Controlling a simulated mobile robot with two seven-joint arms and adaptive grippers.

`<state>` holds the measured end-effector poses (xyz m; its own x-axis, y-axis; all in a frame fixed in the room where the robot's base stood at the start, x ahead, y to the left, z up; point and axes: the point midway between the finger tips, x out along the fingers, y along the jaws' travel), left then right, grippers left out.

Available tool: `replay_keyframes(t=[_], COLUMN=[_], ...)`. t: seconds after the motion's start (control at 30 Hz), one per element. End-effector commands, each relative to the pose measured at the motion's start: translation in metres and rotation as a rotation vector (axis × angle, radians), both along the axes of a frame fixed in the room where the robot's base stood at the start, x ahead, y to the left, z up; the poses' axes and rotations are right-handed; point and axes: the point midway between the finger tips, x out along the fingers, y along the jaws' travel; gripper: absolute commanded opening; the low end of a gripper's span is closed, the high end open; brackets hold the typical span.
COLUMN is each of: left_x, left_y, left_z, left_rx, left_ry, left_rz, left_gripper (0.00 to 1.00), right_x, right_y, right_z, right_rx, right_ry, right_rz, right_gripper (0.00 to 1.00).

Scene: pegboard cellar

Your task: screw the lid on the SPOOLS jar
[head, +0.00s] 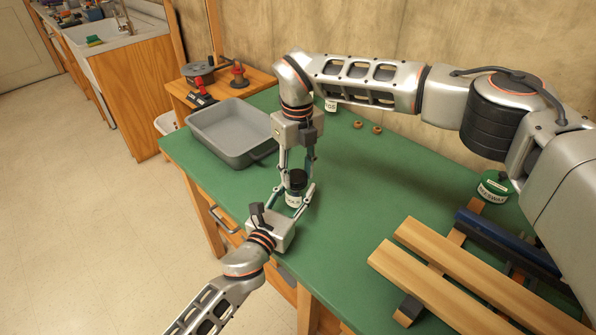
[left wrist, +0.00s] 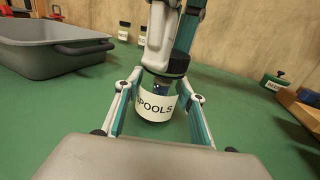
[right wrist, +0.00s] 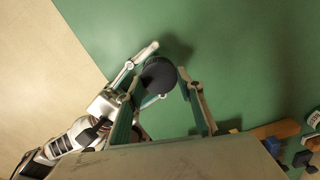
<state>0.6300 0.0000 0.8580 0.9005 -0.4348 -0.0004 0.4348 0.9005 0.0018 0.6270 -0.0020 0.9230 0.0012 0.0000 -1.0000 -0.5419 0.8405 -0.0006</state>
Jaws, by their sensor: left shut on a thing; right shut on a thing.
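The SPOOLS jar (head: 293,199) stands upright on the green bench top; its white label (left wrist: 155,106) faces the left wrist view. My left gripper (head: 291,203) is shut around the jar's body from the front, a finger on each side. The black lid (head: 297,177) is over the jar's mouth; it shows in the left wrist view (left wrist: 176,64) and as a dark disc in the right wrist view (right wrist: 158,74). My right gripper (head: 298,175) points down from above and is shut on the lid. I cannot tell whether the lid sits flush or engages the thread.
A grey tub (head: 232,127) stands close by on the left. Wooden boards (head: 440,285) and a blue bar (head: 490,228) lie at the front right, near a green-lidded jar (head: 495,188). Two small brown pieces (head: 366,127) lie at the back.

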Motion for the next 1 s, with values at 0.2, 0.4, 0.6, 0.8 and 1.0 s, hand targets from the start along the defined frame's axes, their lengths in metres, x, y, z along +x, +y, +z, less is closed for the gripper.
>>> replay_keyframes(t=[0.2, 0.4, 0.6, 0.8, 1.0], left_x=[0.0, 0.0, 0.0, 0.0001, 0.0], left_y=[0.0004, 0.0005, 0.0005, 0.0006, 0.0007], left_z=[-0.001, -0.0011, -0.0011, -0.0012, -0.0012], left_rx=[0.001, 0.001, 0.001, 0.001, 0.002], left_ry=[0.002, 0.002, 0.002, 0.002, 0.001], left_rz=[0.001, 0.001, 0.001, 0.001, 0.001], left_gripper=[0.0, 0.0, 0.0, 0.0, 0.0], right_x=[-0.0004, -0.0004, 0.0, 0.0011, 0.0018], right_y=[0.0017, 0.003, 0.0044, 0.0056, 0.0058], right_z=[0.0005, 0.0003, -0.0001, -0.0003, -0.0002], right_rx=[0.0, 0.0, 0.001, 0.001, 0.001], right_ry=[-0.001, -0.001, 0.001, 0.001, 0.001], right_rz=[-0.392, -0.756, -1.125, -1.488, -1.647], right_gripper=[0.26, 0.26, 0.26, 0.26, 0.26])
